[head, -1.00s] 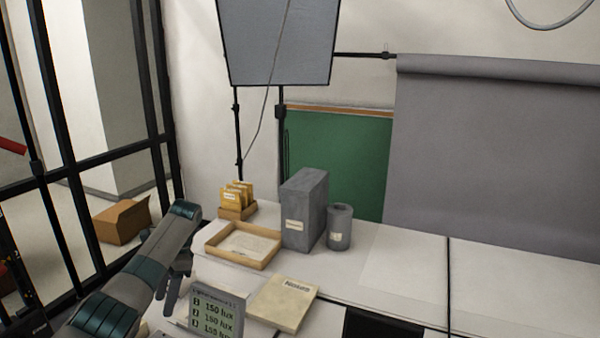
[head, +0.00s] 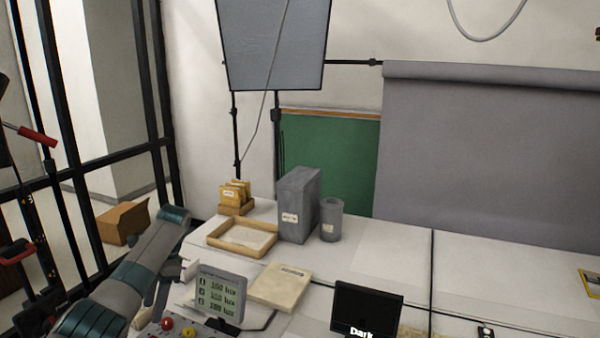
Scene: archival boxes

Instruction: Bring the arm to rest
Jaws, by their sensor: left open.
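My left arm comes in from the lower left. My left gripper (head: 163,285) hangs at the table's left edge, fingers pointing down. It is open, and I see nothing between its fingers. It is left of the small lux display (head: 220,293) and apart from the boxes. A tall grey archival box (head: 299,205) stands upright on the white table, with a grey cylinder (head: 331,220) to its right. A shallow wooden tray (head: 213,240) with paper in it lies to its left. My right gripper is not in view.
A small holder with yellow envelopes (head: 235,196) stands behind the tray. A cream folder (head: 280,287) lies in front. A dark screen (head: 366,308) and a panel with red and yellow knobs (head: 188,333) are near the front. The table's right part (head: 500,270) is mostly clear.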

